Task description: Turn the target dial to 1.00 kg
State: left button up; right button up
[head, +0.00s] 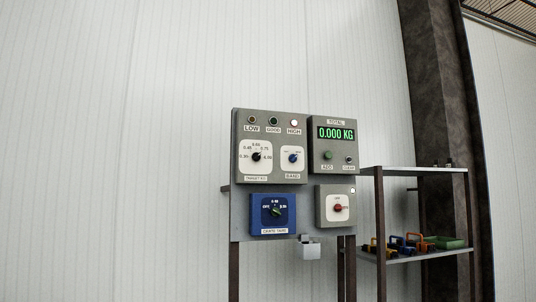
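The target dial (256,157) is a black knob on a white plate, labelled TARGET, in the upper left grey box of the panel in the head view. Small scale numbers ring it; its pointer is too small to read surely. The display (336,134) at the upper right reads 0.000 KG in green. The LOW (251,120) and GOOD (273,121) lamps look dark; the HIGH lamp (294,122) looks bright. Neither of my grippers shows in this view.
A blue BAND knob (292,158) sits right of the dial. Below are a blue crate tare box (272,214) and a grey box (335,206) with a red knob. A shelf (415,170) with several coloured items stands right. The wall area left is clear.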

aim_at(256, 156)
jog(key=i+l+u, duration=0.1)
jog(key=i+l, duration=0.55)
jog(key=i+l+u, duration=0.15)
jog(key=i+l, duration=0.2)
jog(key=l, duration=0.15)
jog(key=i+l, duration=0.3)
jog(key=i+l+u, duration=0.15)
jog(key=i+l, duration=0.15)
jog(key=l, duration=0.2)
jog(key=i+l+u, duration=0.1)
jog(key=i+l, duration=0.2)
jog(key=l, duration=0.15)
jog(key=i+l, duration=0.25)
jog(key=l, duration=0.25)
jog(key=i+l+u, duration=0.15)
jog(key=i+l, duration=0.15)
jog(key=l, duration=0.2)
